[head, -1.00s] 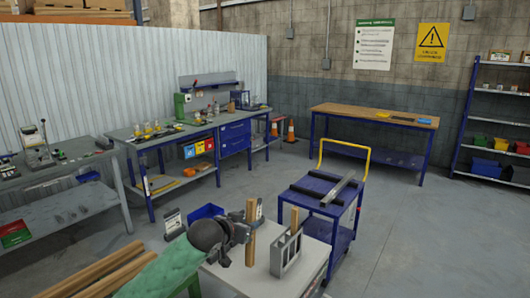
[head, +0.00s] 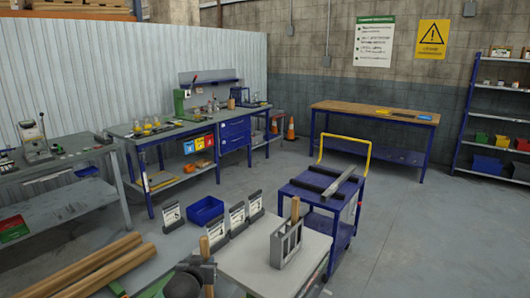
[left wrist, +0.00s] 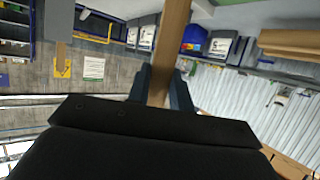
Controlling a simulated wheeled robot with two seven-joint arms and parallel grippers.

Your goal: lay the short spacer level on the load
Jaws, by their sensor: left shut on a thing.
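My left gripper (head: 203,264) is low in the head view, left of the grey-topped table. It is shut on a light wooden spacer (head: 205,245), which stands roughly upright. In the left wrist view the spacer (left wrist: 172,45) rises between the two fingers (left wrist: 163,88); its lower end is hidden by the gripper body. Another wooden piece (head: 295,210) stands in a grey slotted rack (head: 277,250) on the table. Long timber beams (head: 90,268) lie at the lower left, apart from the held spacer. My right gripper is not in view.
The grey-topped table (head: 240,265) has several small label stands (head: 237,217) and a blue bin (head: 205,210) along its far side. A blue cart (head: 318,190) carrying dark bars and a grey bar stands behind it. Open floor (head: 430,235) lies to the right.

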